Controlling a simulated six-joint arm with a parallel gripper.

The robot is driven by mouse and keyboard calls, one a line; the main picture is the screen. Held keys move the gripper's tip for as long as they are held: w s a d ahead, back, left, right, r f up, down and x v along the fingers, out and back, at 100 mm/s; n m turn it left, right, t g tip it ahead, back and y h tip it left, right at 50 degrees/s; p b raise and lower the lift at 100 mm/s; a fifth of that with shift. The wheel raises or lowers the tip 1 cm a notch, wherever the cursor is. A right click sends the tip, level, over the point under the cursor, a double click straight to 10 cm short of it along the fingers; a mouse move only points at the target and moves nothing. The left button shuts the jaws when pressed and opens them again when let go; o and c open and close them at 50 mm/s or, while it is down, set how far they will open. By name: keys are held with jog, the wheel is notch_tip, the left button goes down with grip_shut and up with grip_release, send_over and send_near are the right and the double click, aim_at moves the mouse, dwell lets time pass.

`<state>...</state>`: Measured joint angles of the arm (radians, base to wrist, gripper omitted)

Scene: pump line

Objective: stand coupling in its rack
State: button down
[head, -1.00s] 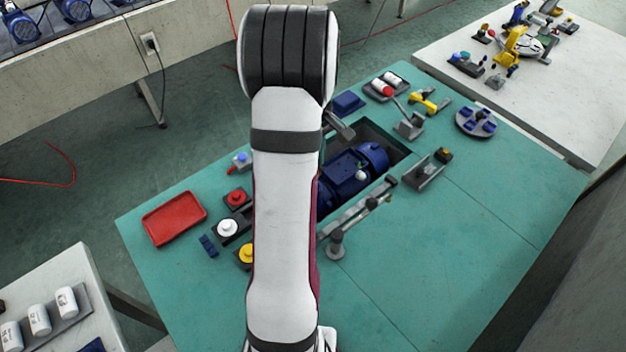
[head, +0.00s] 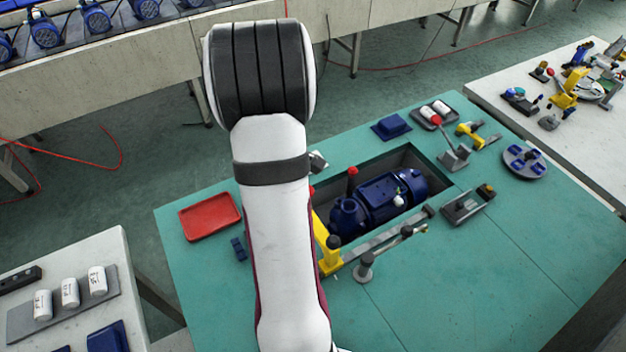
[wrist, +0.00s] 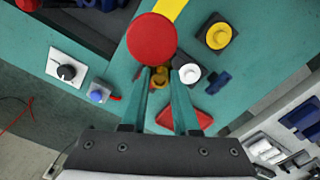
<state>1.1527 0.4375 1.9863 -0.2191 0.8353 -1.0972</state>
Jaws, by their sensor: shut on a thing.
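In the wrist view, my gripper (wrist: 166,74) has its two teal fingers around a small orange-yellow piece (wrist: 160,79), which looks like the coupling. It is partly hidden by the fingers, and its tilt is unclear. Below the fingers lies the teal table. In the head view, my arm hides the gripper and the piece. I cannot tell which object is the coupling's rack. Near the fingertips, a white round part (wrist: 190,73) and a yellow round part (wrist: 218,36) sit on dark square bases.
A large red disc (wrist: 152,38) stands close beyond the fingertips, by a yellow bracket (head: 327,248). The red tray (head: 210,216) lies at the table's left. The blue pump (head: 375,195) sits in a recess. The table's front right is clear.

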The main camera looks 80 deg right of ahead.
jog(key=shift+w+a+f, duration=0.1)
jog(key=shift+w+a, duration=0.15)
jog(key=shift+a, duration=0.1)
jog(key=shift+f, duration=2.4)
jog(key=shift+f, duration=0.65)
jog(key=c, duration=0.6)
grip_release()
